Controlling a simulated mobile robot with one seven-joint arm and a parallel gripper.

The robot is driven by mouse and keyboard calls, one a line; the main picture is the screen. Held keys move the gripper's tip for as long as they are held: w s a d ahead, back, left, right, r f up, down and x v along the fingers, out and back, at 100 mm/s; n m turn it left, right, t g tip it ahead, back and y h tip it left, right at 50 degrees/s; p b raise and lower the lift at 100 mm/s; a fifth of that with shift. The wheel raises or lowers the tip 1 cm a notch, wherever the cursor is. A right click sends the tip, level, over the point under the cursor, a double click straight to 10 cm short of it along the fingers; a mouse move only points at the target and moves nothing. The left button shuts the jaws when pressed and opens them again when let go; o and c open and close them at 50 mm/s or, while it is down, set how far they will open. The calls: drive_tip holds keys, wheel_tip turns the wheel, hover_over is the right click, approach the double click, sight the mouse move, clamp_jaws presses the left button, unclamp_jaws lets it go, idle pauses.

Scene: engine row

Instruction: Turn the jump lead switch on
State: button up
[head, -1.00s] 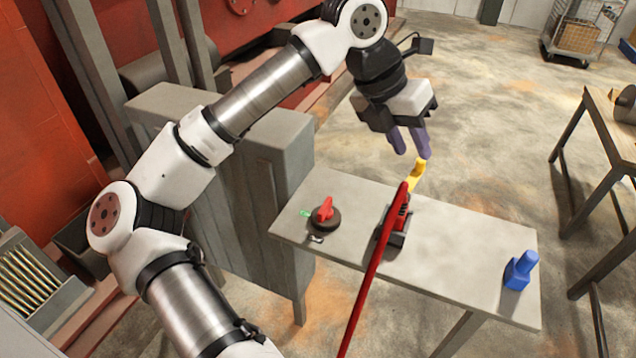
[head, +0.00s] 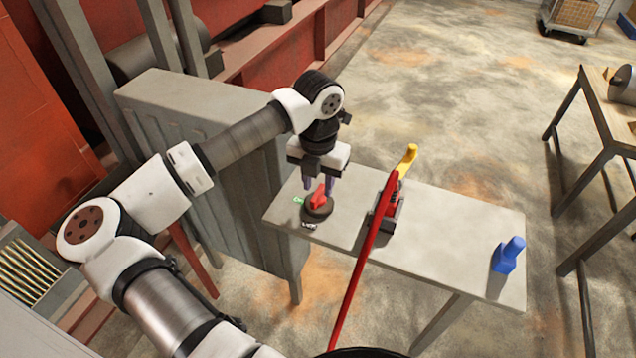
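The jump lead switch is a red rotary knob (head: 318,197) on a round dark base (head: 317,211) near the left end of the grey table. A small green mark (head: 298,201) lies to its left and a small dark label with light markings (head: 308,225) in front of it. My gripper (head: 319,186) points down just above and behind the knob. Its two purple fingers are apart with a gap between them. The knob partly overlaps the fingertips, so I cannot tell whether they touch it.
A red lever device with a yellow end (head: 407,158) stands mid-table (head: 445,225), its long red bar reaching toward me. A blue object (head: 508,254) sits at the right end. A grey cabinet (head: 215,170) stands close on the left. Another table (head: 600,115) is at far right.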

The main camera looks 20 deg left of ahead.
drive_tip(key=shift+f, duration=1.05)
clamp_jaws()
